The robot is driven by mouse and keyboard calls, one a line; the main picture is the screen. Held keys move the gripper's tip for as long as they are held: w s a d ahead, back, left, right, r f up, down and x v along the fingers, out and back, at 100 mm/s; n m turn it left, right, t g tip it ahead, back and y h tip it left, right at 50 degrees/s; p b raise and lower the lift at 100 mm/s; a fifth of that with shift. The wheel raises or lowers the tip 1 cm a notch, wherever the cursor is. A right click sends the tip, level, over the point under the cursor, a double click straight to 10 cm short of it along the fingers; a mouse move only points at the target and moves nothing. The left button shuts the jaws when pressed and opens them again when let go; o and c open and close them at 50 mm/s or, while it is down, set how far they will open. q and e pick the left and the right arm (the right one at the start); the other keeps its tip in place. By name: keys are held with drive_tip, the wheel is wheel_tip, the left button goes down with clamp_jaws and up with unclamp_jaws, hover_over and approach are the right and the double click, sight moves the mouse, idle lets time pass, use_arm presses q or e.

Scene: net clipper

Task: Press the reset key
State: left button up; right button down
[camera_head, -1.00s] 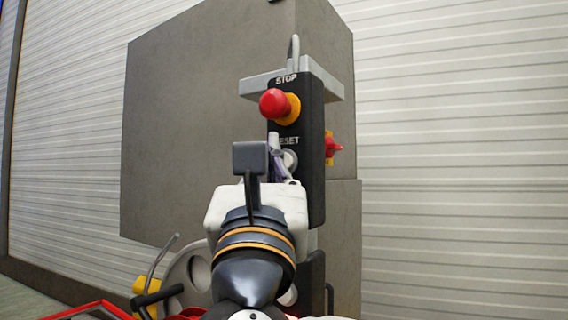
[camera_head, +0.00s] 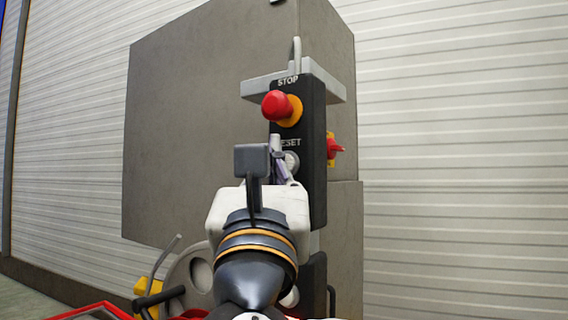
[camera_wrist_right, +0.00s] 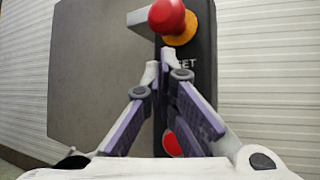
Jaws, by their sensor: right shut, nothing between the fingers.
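The reset key (camera_head: 291,161) is a pale round button under the RESET label on a black control panel (camera_head: 314,195). My right gripper (camera_head: 276,147) is in front of the panel, its shut fingertips overlapping the left side of the label and key. I cannot tell whether they touch the panel. In the right wrist view the empty fingertips (camera_wrist_right: 166,58) meet just left of the visible letters "ET", and the key is hidden behind the fingers. My left gripper is not in view.
A red mushroom STOP button (camera_head: 277,105) on a yellow collar sits just above the key. A red switch (camera_head: 335,149) is on the cabinet's right side. The large grey cabinet (camera_head: 190,120) stands behind. A red round part (camera_wrist_right: 172,144) shows low between the fingers in the wrist view.

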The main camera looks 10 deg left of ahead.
drive_tip(key=shift+w+d, duration=0.15)
drive_tip(key=shift+w, duration=0.25)
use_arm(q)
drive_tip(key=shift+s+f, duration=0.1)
use_arm(e)
drive_tip(key=shift+w+d, duration=0.15)
drive_tip(key=shift+w, duration=0.25)
idle(0.7)
drive_tip(key=shift+s, duration=0.1)
drive_tip(key=shift+s+a, duration=0.3)
drive_tip(key=shift+s, duration=0.4)
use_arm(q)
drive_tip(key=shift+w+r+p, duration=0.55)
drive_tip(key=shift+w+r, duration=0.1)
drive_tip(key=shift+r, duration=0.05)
use_arm(e)
drive_tip(key=s, duration=0.1)
drive_tip(key=s+a, duration=0.1)
drive_tip(key=s, duration=0.2)
drive_tip(key=shift+s+a, duration=0.35)
